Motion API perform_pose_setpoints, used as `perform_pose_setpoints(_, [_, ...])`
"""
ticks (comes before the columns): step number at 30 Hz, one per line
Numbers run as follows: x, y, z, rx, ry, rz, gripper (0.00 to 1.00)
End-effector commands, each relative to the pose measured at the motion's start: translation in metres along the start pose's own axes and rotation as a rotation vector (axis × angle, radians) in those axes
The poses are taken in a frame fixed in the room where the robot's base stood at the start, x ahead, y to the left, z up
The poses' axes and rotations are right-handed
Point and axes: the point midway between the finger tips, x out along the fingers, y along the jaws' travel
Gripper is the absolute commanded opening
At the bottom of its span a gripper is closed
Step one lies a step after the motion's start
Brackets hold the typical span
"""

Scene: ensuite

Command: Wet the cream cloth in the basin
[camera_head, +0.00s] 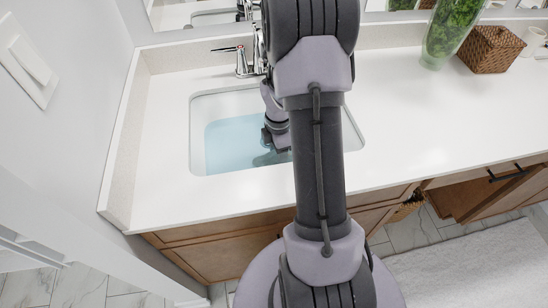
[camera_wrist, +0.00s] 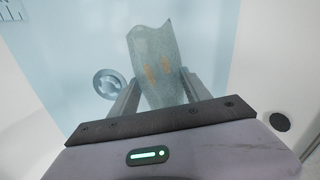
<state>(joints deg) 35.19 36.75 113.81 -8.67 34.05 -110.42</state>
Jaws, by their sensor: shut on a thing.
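The basin (camera_head: 197,125) is set in the white counter and holds pale blue water (camera_head: 228,135). My arm reaches down into it, with its end at the water in the head view. In the wrist view my gripper (camera_wrist: 158,78) is shut on the cloth (camera_wrist: 153,50), one finger on each side. The cloth looks pale grey-green through the water, with two orange patches, and sticks out past the fingertips. In the head view my arm hides part of the basin, and the cloth cannot be made out clearly.
A chrome tap (camera_head: 243,65) stands behind the basin. A round drain (camera_wrist: 108,84) shows on the basin floor. A green plant in a glass vase (camera_head: 450,35) and a woven basket (camera_head: 490,50) stand at the back right. The counter right of the basin is clear. A cabinet door (camera_head: 490,190) stands open below.

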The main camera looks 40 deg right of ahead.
Motion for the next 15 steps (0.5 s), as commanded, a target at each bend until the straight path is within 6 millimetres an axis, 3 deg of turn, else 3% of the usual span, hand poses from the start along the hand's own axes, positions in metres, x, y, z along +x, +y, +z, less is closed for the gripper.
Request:
perform_pose_setpoints(7, [-0.0002, 0.0014, -0.0113, -0.001, 0.0, -0.001, 0.23])
perform_pose_setpoints(15, [-0.0028, 0.0014, -0.0113, 0.0, 0.0, 0.0, 0.23])
